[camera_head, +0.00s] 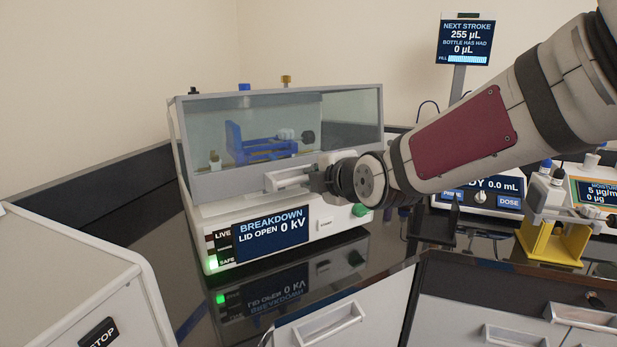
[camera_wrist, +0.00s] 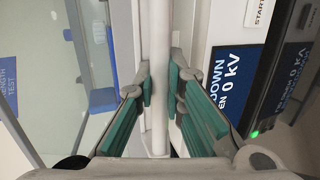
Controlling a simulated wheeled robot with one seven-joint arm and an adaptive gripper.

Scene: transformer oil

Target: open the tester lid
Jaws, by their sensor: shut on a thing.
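The breakdown tester (camera_head: 207,220) stands on the dark bench, left of centre in the head view. Its clear-windowed lid (camera_head: 345,105) appears down or nearly down over the chamber; how far it is raised is hard to tell. The tester screen (camera_head: 270,229) reads "LID OPEN 0 kV". A pale bar handle (camera_head: 285,178) is on the lid's front edge. My gripper (camera_head: 312,180) is at this handle, mostly hidden behind my wrist. In the wrist view, my gripper's green-padded fingers (camera_wrist: 161,88) are shut around the handle bar (camera_wrist: 158,45).
A blue cell holder (camera_head: 262,148) shows through the lid window. A green button (camera_head: 360,210) is on the tester front. A dosing unit (camera_head: 483,198) and a yellow stand (camera_head: 555,246) are at right. A white cabinet (camera_head: 65,275) stands at near left.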

